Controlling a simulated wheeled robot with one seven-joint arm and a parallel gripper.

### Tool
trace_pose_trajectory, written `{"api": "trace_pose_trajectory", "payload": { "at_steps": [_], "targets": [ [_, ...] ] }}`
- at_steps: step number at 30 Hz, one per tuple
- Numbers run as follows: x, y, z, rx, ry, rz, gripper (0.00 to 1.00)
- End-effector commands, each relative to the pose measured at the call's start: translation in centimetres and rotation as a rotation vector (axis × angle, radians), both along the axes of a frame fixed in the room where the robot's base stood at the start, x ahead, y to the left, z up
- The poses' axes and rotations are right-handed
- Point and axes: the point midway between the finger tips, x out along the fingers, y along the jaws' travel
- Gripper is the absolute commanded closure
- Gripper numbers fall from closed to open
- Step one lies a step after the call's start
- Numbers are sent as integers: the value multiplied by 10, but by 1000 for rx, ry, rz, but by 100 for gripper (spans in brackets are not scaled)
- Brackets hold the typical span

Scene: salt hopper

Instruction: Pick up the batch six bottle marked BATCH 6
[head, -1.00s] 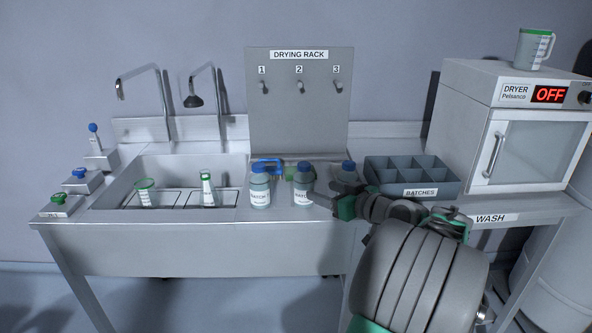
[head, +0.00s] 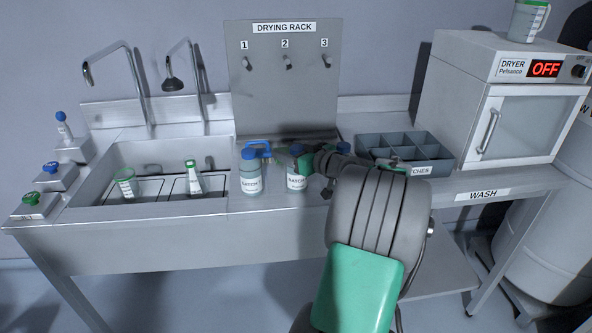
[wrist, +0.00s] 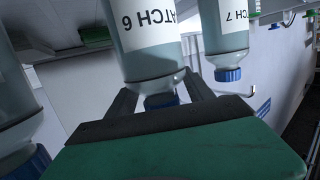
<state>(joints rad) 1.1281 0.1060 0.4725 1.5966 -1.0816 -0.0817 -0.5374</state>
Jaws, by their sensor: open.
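The BATCH 6 bottle (wrist: 150,42) appears upside down in the wrist view, with its blue cap (wrist: 160,100) and neck between the fingers of my gripper (wrist: 158,84). The gripper is open, one finger on each side of the neck. In the head view this is the middle bottle (head: 296,183) on the counter, standing upright; my gripper (head: 306,160) is at its top and hides part of the cap. The BATCH 7 bottle (wrist: 223,35) is beside it; in the head view it is the left bottle (head: 250,172).
A third blue-capped bottle (wrist: 20,110) stands close on the other side, mostly hidden by my arm in the head view. The sink (head: 150,205) is left, the drying rack (head: 284,90) behind, the compartmented batches tray (head: 395,143) and dryer (head: 520,85) right.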

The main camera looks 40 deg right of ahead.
Motion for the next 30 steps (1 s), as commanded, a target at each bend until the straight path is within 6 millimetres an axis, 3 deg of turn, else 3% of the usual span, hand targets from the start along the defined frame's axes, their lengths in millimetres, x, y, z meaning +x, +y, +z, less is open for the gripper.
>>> {"api": "trace_pose_trajectory", "payload": {
  "at_steps": [3, 25, 30],
  "targets": [
    [0, 0, 0, 0, 0, 1, 39],
    [0, 2, -1, 2, 2, 3, 99],
    [0, 2, -2, 3, 3, 3, 100]
  ]
}}
